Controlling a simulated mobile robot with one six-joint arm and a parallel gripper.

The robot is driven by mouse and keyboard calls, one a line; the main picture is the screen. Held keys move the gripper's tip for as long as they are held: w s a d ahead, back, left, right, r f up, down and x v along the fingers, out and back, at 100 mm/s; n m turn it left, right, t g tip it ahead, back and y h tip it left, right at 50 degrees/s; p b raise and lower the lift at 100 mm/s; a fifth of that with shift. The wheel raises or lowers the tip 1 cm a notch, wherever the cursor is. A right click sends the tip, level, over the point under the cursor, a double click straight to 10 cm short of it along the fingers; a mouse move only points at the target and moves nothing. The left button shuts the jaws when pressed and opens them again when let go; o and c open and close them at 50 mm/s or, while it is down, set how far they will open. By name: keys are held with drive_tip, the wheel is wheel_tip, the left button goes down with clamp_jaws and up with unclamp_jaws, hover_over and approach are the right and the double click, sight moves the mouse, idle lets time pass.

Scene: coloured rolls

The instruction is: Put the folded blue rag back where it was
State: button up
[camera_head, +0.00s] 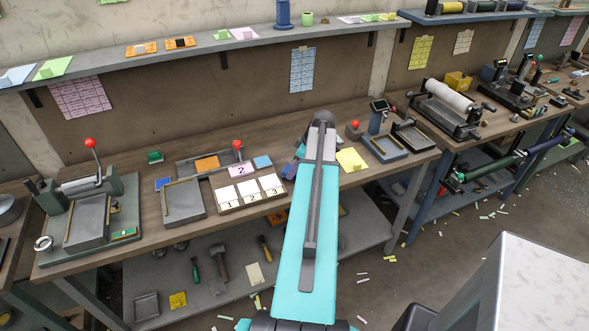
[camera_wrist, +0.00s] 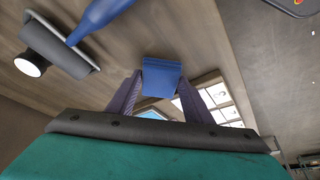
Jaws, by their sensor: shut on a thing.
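The folded blue rag (camera_wrist: 161,78) is a small blue block in the wrist view. It is at the tips of my gripper (camera_wrist: 160,97), whose two dark fingers are shut on it. The wooden bench top (camera_wrist: 190,45) shows behind it; I cannot tell whether the rag touches the bench. In the head view my teal arm hides the gripper and most of what it holds. Dark blue bits show at the arm's left side, too small to identify.
A tray of numbered white cards (camera_head: 249,193) lies left of my arm, also at right in the wrist view (camera_wrist: 212,92). Left stands a press with a red knob (camera_head: 90,143). Right of my arm are a yellow pad (camera_head: 351,160) and a blue-framed device (camera_head: 384,147).

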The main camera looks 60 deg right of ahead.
drive_tip(key=shift+f+b, duration=0.45)
drive_tip(key=shift+f, duration=0.25)
idle(0.4)
drive_tip(key=o, duration=1.1)
drive_tip(key=shift+s+r, duration=0.1)
drive_tip(key=shift+r, duration=0.1)
drive_tip(key=a+b+v, duration=0.1)
drive_tip(key=b+v, duration=0.2)
drive_tip(key=v, duration=1)
drive_tip(key=shift+d+r+b, duration=0.3)
drive_tip(key=shift+d+b, duration=0.1)
drive_tip(key=shift+d, duration=0.05)
drive_tip(key=shift+r, duration=0.1)
